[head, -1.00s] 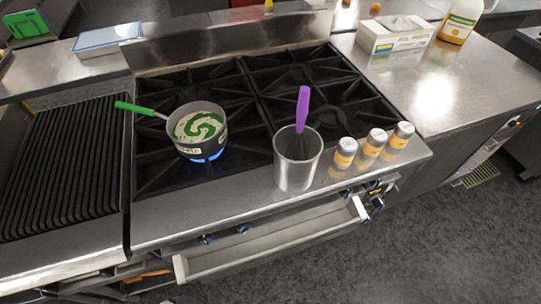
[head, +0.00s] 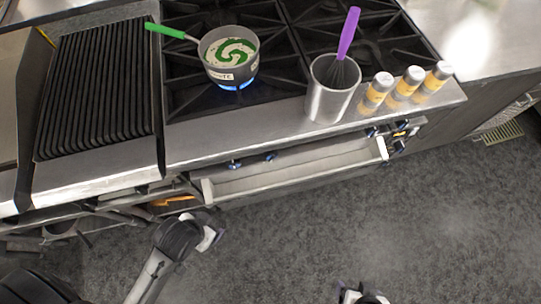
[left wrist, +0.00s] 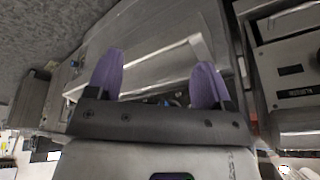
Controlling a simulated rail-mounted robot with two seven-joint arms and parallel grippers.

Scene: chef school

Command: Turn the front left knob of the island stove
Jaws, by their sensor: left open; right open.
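The island stove (head: 210,138) has small blue-dark knobs on its front, below the counter edge. Two knobs sit at the left, one at the left end (head: 234,164) and one just right of it (head: 271,156). More knobs are at the right end (head: 398,146). My left gripper (left wrist: 156,78) is open and empty, its two purple fingers pointing at the stove front. In the head view my left gripper (head: 208,238) is below and left of the left knobs, apart from them. My right gripper (head: 362,294) is open at the bottom edge, partly cut off.
A long pale handle-like ledge (head: 295,172) juts out below the knobs. A pot (head: 231,60) with a green handle sits over a blue flame. A metal cup (head: 330,95) with a purple whisk and three shakers (head: 408,84) stand on the front edge. The floor is clear.

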